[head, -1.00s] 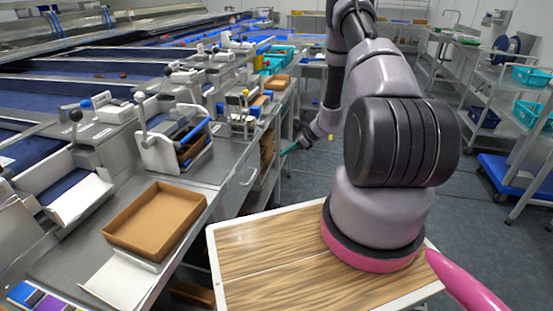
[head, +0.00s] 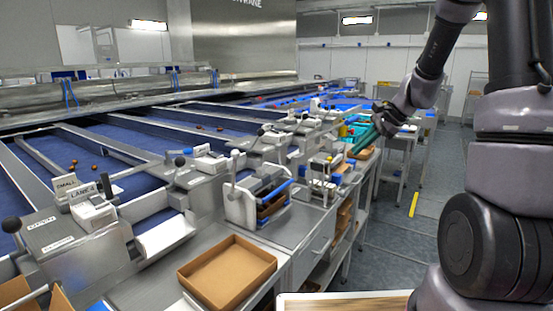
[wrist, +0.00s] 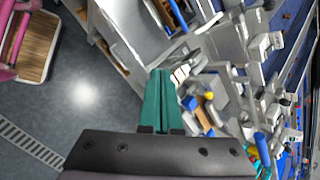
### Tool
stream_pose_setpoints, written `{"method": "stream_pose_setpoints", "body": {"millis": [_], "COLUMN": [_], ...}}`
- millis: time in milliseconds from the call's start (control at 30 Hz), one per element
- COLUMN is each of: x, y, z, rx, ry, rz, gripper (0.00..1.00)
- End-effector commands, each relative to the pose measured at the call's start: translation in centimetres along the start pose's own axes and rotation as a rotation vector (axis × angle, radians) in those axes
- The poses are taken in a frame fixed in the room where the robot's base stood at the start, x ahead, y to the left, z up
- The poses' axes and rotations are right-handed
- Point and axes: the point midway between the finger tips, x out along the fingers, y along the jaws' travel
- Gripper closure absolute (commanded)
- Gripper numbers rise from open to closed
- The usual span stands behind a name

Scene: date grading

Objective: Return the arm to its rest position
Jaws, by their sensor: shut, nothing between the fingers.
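My gripper (head: 375,132) shows in the head view at the end of my raised arm, right of centre, in front of the far end of the grading benches. In the wrist view its two teal fingers (wrist: 160,100) lie together, shut with nothing between them. The gripper hangs in the air above the edge of the bench row and the aisle floor. My arm bends from the right edge of the head view toward it.
A cardboard tray (head: 228,272) sits on the steel bench (head: 150,285). Grading lanes with blue belts (head: 105,150) run along the left. A wheeled rack (head: 398,160) stands beyond the gripper. The grey aisle floor (head: 390,240) is clear.

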Motion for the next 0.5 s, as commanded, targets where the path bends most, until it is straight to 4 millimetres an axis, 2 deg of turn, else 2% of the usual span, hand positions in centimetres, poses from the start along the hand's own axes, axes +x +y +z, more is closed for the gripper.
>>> {"method": "stream_pose_setpoints", "body": {"millis": [33, 200, 367, 500], "x": [-2.0, -7.3, -11.7, -15.2], "y": [0.0, 1.7, 4.3, 7.2], "z": [2.1, 7.6, 11.8, 14.7], "rx": [-0.076, -0.309, -0.518, -0.693], "ry": [0.02, 0.094, 0.18, 0.271], "rz": [0.0, 0.023, 0.042, 0.055], "gripper": [1.0, 1.0, 1.0, 1.0]}}
